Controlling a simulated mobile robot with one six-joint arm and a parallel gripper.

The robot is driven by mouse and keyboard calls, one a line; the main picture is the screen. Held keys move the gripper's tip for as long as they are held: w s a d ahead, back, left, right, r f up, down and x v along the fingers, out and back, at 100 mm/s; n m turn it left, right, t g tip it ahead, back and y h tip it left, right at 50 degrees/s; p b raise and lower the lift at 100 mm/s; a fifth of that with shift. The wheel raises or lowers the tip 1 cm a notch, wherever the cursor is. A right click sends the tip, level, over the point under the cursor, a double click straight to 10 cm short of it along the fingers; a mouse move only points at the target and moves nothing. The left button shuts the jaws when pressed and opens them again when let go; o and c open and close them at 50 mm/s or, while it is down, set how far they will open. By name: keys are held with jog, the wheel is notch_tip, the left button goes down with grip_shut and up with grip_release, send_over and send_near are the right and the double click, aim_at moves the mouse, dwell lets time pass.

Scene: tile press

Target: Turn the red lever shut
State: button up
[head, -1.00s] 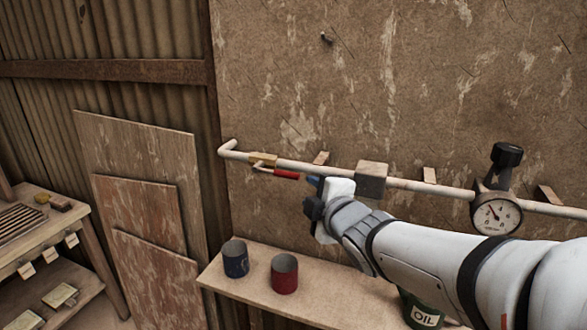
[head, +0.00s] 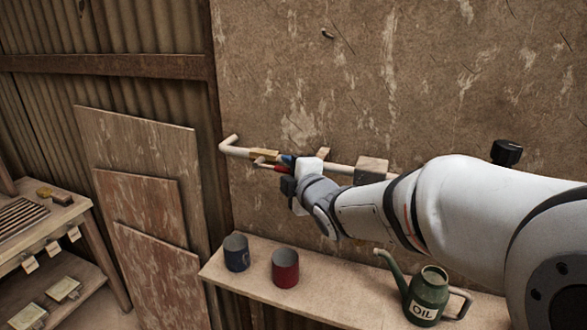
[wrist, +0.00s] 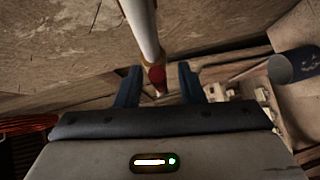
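The red lever (head: 280,169) sits on a brass valve (head: 264,155) near the left end of the pale wall pipe. It lies roughly along the pipe, and my gripper hides part of it in the head view. My gripper (head: 287,163) is at the lever's right end. In the wrist view the red lever (wrist: 157,77) shows end-on between the two blue fingers, with a gap on each side. The fingers are apart and hold nothing. I cannot tell how far the lever reaches in between them.
The pipe (head: 340,169) runs along the wall through a grey block (head: 371,170). Below is a shelf (head: 335,278) with a dark blue cup (head: 236,254), a red cup (head: 285,270) and a green oil can (head: 428,294). Boards (head: 150,225) lean at the left.

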grip_shut()
dwell(0.3)
